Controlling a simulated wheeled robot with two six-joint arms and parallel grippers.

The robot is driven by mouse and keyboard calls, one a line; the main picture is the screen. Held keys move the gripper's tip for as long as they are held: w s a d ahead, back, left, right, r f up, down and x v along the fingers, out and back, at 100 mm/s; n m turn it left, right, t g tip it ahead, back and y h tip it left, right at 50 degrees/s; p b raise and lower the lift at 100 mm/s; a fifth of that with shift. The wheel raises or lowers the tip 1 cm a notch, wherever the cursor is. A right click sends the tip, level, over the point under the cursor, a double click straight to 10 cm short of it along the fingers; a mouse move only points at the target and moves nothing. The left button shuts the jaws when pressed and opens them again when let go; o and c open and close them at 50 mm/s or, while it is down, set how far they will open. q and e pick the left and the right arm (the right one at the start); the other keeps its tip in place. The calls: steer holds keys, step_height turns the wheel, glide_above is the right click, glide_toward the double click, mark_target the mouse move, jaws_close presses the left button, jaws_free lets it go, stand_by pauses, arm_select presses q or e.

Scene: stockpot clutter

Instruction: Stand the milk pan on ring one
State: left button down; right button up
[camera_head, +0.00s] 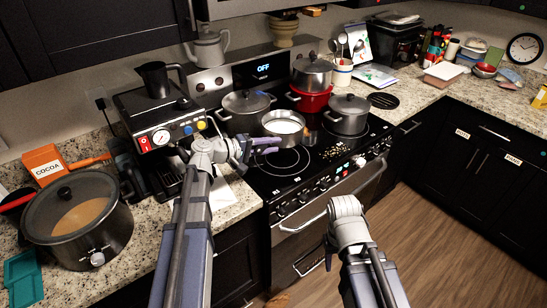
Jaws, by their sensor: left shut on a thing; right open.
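The milk pan (284,123), a small steel pan with white contents, is upright over the middle of the black cooktop. I cannot tell whether it touches the glass. My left gripper (262,146) is at its near left side, shut on what looks like its handle, which the fingers mostly hide. A bare ring (288,162) shows at the front left of the cooktop, just nearer than the pan. No ring number is legible. My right gripper (333,243) is low in front of the stove, away from the pan; its fingers are hard to make out.
Lidded pots stand at the back left (246,108) and right (347,114) of the cooktop. A grey pot (312,72) sits on a red pot (309,100) behind. A small copper cup (310,138) is right of the pan. A coffee machine (160,125) stands left.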

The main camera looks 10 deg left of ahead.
arm_select(q)
step_height(320, 180, down, 6)
steer(key=b, duration=0.6)
steer(key=shift+a, duration=0.15)
steer(key=shift+f, duration=0.1)
step_height(320, 180, down, 4)
steer(key=b, duration=0.4)
steer(key=shift+r, duration=0.2)
steer(key=c, duration=0.6)
jaws_free()
steer(key=shift+f, duration=0.1)
